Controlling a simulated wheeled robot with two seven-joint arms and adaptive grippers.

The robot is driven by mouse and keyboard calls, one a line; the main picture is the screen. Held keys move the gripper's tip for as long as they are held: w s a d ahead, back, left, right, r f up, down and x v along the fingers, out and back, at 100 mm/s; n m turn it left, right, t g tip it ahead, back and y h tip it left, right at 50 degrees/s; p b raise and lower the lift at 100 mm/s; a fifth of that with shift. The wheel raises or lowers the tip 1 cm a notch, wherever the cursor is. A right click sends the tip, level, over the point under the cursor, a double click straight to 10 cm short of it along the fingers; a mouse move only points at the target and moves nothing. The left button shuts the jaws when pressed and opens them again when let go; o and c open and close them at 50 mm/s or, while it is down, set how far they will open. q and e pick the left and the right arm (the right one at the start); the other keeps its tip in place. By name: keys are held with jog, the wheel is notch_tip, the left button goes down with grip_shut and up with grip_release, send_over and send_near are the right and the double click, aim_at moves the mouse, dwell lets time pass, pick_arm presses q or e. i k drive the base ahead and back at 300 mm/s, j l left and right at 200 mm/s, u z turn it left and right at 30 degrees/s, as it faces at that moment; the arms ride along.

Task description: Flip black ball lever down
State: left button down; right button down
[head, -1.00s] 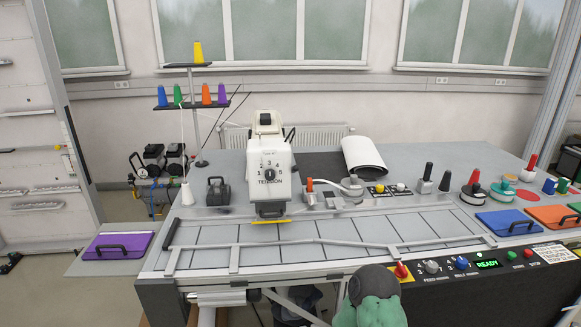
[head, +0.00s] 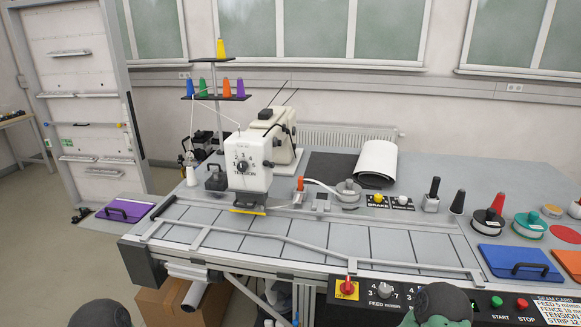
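I cannot clearly pick out a lever with a black ball. A short upright black knob (head: 435,187) stands on a pale block on the table, right of the brake box. The white sewing machine (head: 248,168) with its tension dial stands at the table's left middle; no ball lever can be made out on its visible front. Neither gripper shows; only dark rounded parts of my own arms appear at the bottom edge.
The grey table (head: 330,238) has a railed strip along its front. A brake box (head: 378,200), white roll (head: 377,160), black cone (head: 458,201) and blue folder (head: 519,262) sit rightward. A control panel (head: 480,305) runs along the front. Thread spools (head: 221,50) stand behind.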

aim_at(266, 162)
jog(key=i+j, duration=0.3)
jog(key=j, duration=0.15)
jog(key=i+j, duration=0.65)
jog(key=j, duration=0.2)
jog(key=z, duration=1.55)
